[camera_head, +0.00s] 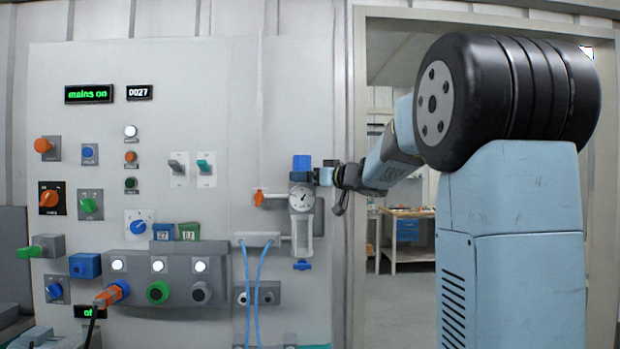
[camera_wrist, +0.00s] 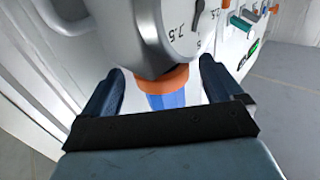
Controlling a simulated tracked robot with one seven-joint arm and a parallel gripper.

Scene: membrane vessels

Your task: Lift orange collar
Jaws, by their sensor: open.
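The orange collar (camera_wrist: 166,80) is a ring just under the grey gauge body in the wrist view, around the top of a blue part (camera_wrist: 167,100). My gripper (camera_wrist: 161,70) is open. One dark blue finger is on each side of the collar, with a gap visible on both sides. In the head view my gripper (camera_head: 328,176) is at the right of the gauge, level with the blue block (camera_head: 302,162) on its top. I cannot make out the collar in the head view.
The round gauge (camera_head: 301,198) is on the wall panel, with an orange handle (camera_head: 258,198) at its left. Blue hoses (camera_head: 262,290) hang below. A grey box (camera_head: 160,278) with buttons projects lower left. A doorway opens right, with a workbench (camera_head: 410,235) beyond.

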